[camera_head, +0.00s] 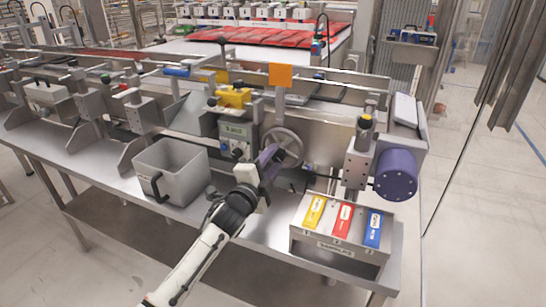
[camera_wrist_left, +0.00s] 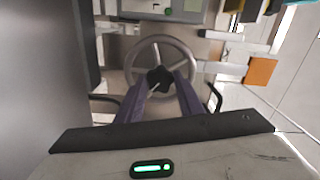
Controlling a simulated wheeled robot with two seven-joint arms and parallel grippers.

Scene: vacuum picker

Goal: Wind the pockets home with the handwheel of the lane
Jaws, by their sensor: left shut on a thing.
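The handwheel (camera_head: 284,147) is a grey spoked ring on the front of the lane, below the orange plate. My left gripper (camera_head: 270,158) is at the wheel, its purple fingers covering part of the wheel's left and lower side. In the left wrist view the handwheel (camera_wrist_left: 160,64) faces the camera with a dark lobed hub (camera_wrist_left: 159,79). There my left gripper (camera_wrist_left: 160,88) has its two fingers on either side of this hub, shut on it. The pockets cannot be made out. My right gripper is not in view.
A grey open bin (camera_head: 172,168) with a black handle stands left of my left arm. A sample tray (camera_head: 338,243) with yellow, red and blue tags is at the right. A purple motor (camera_head: 396,174) juts out above it. An orange plate (camera_head: 280,75) rises above the wheel.

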